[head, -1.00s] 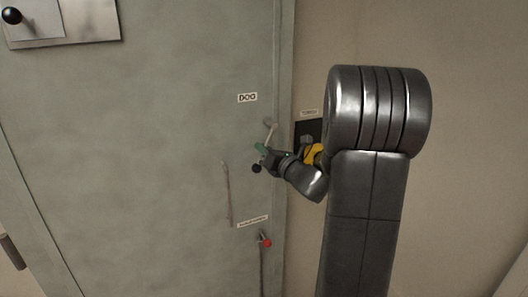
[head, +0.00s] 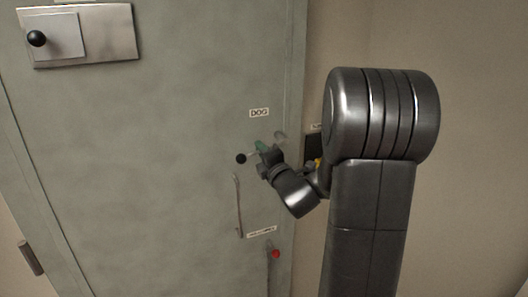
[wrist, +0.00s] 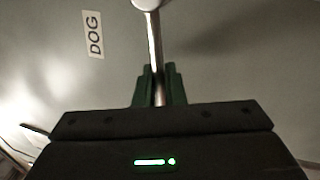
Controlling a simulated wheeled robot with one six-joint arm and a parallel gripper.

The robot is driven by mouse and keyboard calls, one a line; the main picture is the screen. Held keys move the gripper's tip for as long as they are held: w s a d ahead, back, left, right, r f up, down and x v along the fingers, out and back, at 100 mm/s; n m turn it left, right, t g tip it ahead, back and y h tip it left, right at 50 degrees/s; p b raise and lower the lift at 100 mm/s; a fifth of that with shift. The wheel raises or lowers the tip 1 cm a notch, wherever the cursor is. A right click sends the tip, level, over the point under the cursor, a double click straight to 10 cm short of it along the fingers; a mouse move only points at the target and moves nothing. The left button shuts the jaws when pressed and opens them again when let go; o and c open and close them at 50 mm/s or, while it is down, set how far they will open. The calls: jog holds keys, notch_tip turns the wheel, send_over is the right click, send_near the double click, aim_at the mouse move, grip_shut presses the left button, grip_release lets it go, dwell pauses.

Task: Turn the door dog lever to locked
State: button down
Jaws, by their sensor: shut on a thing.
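The door dog lever is a thin metal rod on the grey door, under the white "DOG" label (head: 259,113). Its pivot (head: 280,136) is at the upper right, near the door edge, and its black knob (head: 241,158) is at the lower left end, so the lever slants down to the left. My gripper (head: 263,147) is shut on the rod between pivot and knob. In the wrist view the rod (wrist: 154,40) runs from the round pivot at the top down between the green fingers (wrist: 158,86). The knob is hidden there behind my gripper body.
Below are a vertical door handle (head: 238,207), a small label (head: 261,232) and a red-knobbed lever (head: 275,254). A metal plate (head: 108,40) with a black knob is at the upper left. A dark wall panel (head: 313,148) is partly hidden behind my arm.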

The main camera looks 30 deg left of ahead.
jog(key=shift+r+m+t+h+p, duration=0.5)
jog(key=shift+r+m, duration=0.45)
jog(key=shift+m, duration=0.65)
jog(key=c, duration=1.6)
grip_release()
jog(key=shift+c, duration=0.2)
jog(key=shift+s, duration=0.1)
jog(key=shift+s+d+f, duration=0.15)
jog(key=shift+s+d, duration=0.05)
jog(key=shift+d, duration=0.1)
jog(key=b+v, duration=0.3)
jog(key=v, duration=1)
jog(key=shift+w, duration=0.1)
